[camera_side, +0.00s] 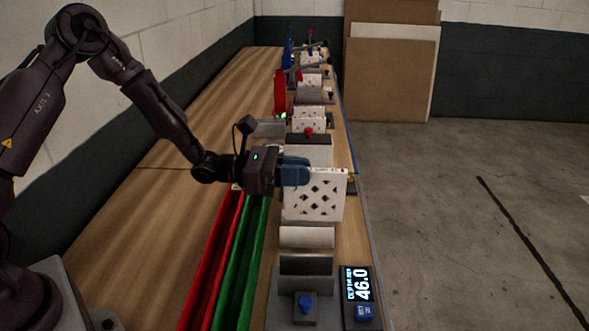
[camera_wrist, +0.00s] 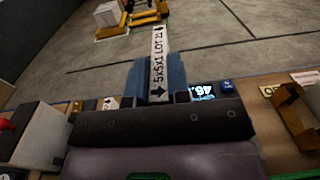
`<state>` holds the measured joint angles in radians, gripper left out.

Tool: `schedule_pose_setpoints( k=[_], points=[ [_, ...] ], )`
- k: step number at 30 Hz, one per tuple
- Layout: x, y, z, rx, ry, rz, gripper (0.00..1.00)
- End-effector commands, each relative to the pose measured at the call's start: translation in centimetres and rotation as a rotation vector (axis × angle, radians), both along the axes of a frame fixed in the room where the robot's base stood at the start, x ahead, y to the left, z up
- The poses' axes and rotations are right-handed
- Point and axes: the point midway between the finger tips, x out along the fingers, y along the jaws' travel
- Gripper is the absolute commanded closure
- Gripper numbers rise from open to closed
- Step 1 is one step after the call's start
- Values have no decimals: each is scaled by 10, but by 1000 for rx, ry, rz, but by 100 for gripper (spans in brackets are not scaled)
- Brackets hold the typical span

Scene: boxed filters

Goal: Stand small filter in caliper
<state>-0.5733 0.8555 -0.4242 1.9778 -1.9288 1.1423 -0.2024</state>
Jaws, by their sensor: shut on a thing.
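My gripper (camera_side: 297,172) has blue fingers and is shut on the small filter (camera_side: 320,198), a white-framed square with a dark diamond pattern. The filter is upright, its face toward the side camera. In the wrist view, its white edge reading "5x5x1 LOT 21" (camera_wrist: 158,58) sits between the blue fingers (camera_wrist: 158,84). The caliper, with pale and dark-faced blocks (camera_side: 305,266) and a blue knob (camera_side: 305,303), stands in front of and below the filter. Its display (camera_side: 357,284) reads 46.0. I cannot tell whether the filter's lower edge touches the pale block (camera_side: 306,237).
A red channel (camera_side: 207,262) and a green channel (camera_side: 240,262) run along the bench left of the caliper. Behind the filter stand a white box with a red knob (camera_side: 308,131) and more stations with filters. The bench (camera_side: 150,215) is clear at left; its right edge is close.

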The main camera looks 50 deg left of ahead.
Motion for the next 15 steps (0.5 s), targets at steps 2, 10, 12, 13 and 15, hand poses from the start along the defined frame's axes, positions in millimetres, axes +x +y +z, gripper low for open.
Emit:
schedule_pose_setpoints(
  k=[2,10,12,13,15],
  points=[
    [-20,-18,2,-1,2,-2,100],
    [-54,-36,-2,-1,1,35,100],
    [-54,-36,-2,0,-3,42,100],
    [-53,-36,-2,1,-4,43,100],
    [-53,-36,-2,1,-4,42,100]
  ],
)
